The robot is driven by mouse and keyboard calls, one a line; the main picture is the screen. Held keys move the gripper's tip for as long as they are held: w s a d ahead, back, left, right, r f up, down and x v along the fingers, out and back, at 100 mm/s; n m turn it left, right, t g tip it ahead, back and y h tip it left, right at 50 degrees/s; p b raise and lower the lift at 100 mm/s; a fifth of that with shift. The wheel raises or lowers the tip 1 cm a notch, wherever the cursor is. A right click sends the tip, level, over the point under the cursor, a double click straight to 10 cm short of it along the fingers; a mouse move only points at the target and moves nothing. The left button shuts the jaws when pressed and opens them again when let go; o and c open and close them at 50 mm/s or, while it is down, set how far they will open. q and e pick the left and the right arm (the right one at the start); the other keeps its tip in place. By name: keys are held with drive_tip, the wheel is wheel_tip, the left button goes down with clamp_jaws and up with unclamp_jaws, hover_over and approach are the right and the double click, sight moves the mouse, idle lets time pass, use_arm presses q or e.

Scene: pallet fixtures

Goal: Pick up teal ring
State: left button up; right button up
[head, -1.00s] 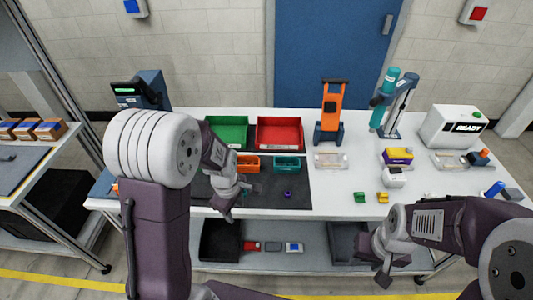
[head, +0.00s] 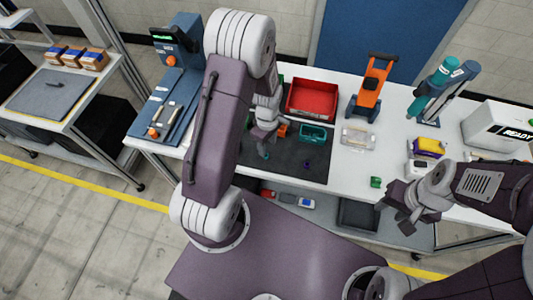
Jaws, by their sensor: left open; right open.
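A small teal piece, likely the teal ring (head: 267,156), lies on the dark mat (head: 318,173); it is too small for me to make out its shape. My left gripper (head: 261,151) is open and points down right beside it. I cannot tell whether the fingers are around it or only near it. My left arm covers the left part of the mat. My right gripper (head: 397,212) is open and empty in front of the table's front edge, well to the right of the mat.
A small purple piece (head: 307,165) lies on the mat. Behind it stand a teal bin (head: 313,135), a red tray (head: 311,99) and an orange-handled device (head: 371,85). A green block (head: 376,182) lies near the front edge. A blue device (head: 177,55) stands at the left end.

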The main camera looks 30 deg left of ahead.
sight(267, 154)
use_arm(q)
drive_tip(key=shift+w+f, duration=0.25)
drive_tip(key=shift+f, duration=0.2)
drive_tip(key=shift+s+f, duration=0.3)
drive_tip(key=shift+s, duration=0.05)
drive_tip(key=f, duration=0.1)
drive_tip(key=f+p, duration=0.1)
drive_tip(key=f, duration=0.1)
drive_tip(key=shift+s+f, duration=0.25)
drive_tip(key=shift+f, duration=0.15)
drive_tip(key=shift+w+f, duration=0.3)
drive_tip(key=shift+f, duration=0.1)
drive_tip(key=shift+s+r, duration=0.1)
drive_tip(key=shift+s, duration=0.15)
clamp_jaws()
drive_tip(key=shift+w, duration=0.1)
